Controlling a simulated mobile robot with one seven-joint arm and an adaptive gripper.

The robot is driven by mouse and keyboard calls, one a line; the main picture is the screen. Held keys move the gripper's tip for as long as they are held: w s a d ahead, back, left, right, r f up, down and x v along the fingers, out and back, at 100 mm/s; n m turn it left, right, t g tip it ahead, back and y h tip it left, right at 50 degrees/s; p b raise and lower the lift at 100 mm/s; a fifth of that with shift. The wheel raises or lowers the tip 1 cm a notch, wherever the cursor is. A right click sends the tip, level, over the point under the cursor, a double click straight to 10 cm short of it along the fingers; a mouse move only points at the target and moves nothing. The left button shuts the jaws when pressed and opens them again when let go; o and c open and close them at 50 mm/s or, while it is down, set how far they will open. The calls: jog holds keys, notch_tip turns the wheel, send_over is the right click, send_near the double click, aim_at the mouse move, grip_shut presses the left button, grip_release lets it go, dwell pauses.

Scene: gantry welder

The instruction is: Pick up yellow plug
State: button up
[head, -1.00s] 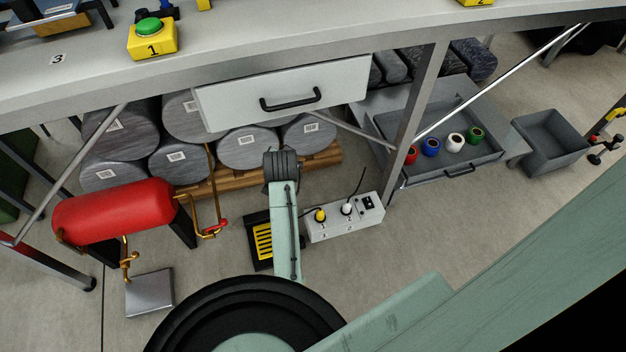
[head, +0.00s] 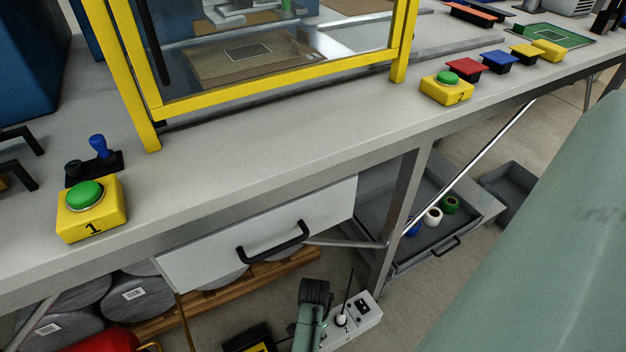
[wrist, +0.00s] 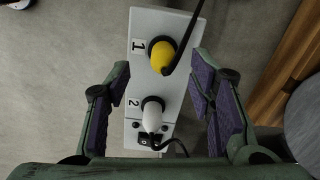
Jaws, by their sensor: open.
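The yellow plug (wrist: 162,55) sits in the socket marked 1 of a white socket box (wrist: 140,28) in the wrist view, with a black cable running up from it. A white plug (wrist: 152,113) sits in socket 2 of the same box. My gripper (wrist: 155,85) is open and empty. Its purple-padded fingers lie on either side of the box, with the yellow plug a little beyond the fingertips. In the head view the white box (head: 368,317) is on the floor at the bottom, and the yellow plug does not show there.
A bench (head: 300,150) with a white drawer (head: 190,262) stands above the floor area. A wooden pallet (wrist: 275,80) lies to the right in the wrist view. Open floor (wrist: 60,70) is at the left.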

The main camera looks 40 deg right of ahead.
jog(key=shift+w+d+f, duration=0.1)
jog(key=shift+d+f, duration=0.05)
jog(key=shift+f, duration=1.35)
jog(key=shift+w+d+f, duration=0.1)
jog(key=shift+f, duration=1.4)
jog(key=shift+c, duration=0.5)
grip_shut()
